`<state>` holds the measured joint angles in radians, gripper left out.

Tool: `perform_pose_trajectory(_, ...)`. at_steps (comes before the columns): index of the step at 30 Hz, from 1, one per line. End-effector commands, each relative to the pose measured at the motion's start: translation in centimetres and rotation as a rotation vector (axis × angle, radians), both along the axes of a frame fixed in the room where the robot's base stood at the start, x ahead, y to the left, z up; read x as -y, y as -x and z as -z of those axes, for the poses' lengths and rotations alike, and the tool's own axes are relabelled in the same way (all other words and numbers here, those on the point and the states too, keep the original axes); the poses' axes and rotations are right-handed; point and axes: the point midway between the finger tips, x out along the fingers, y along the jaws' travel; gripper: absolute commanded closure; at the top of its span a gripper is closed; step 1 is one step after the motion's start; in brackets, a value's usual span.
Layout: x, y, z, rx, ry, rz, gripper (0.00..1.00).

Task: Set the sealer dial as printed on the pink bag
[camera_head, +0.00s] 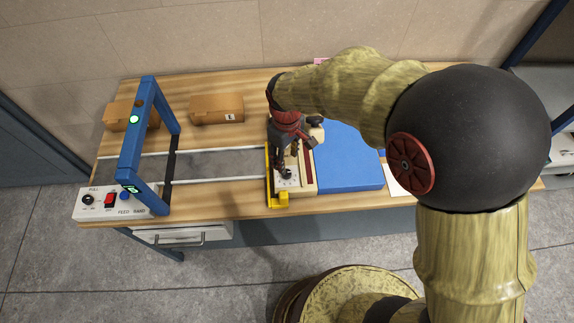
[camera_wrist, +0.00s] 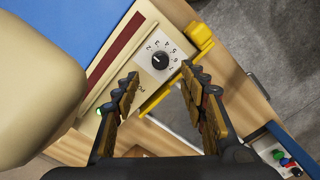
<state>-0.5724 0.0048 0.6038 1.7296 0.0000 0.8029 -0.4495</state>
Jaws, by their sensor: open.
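The sealer (camera_head: 308,168) is a cream body with a dark red strip, on the table beside the blue mat. Its dial (camera_wrist: 160,61) is a black knob on a white plate with numbers around it, 2 to 7 among them. A small pale mark shows on the knob, but I cannot tell the exact number it points to. My gripper (camera_wrist: 160,76) is open, its fingertips either side of the dial and apart from it. In the head view, my gripper (camera_head: 286,172) hangs over the sealer's front end. A pink edge (camera_head: 320,60) shows behind my arm; its print is hidden.
A blue frame (camera_head: 130,150) over rails stands at the left with a control panel (camera_head: 110,204). Two cardboard boxes (camera_head: 217,108) sit at the back left. A yellow bracket (camera_wrist: 198,38) stands close by the dial. A white sheet (camera_head: 400,180) lies right of the blue mat (camera_head: 345,160).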

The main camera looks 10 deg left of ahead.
Motion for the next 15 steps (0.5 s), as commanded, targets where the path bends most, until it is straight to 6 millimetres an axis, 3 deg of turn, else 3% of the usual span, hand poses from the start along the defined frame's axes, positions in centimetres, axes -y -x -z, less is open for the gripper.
perform_pose_trajectory(15,0.0,0.0,6.8,-0.001,0.001,0.001,0.57)
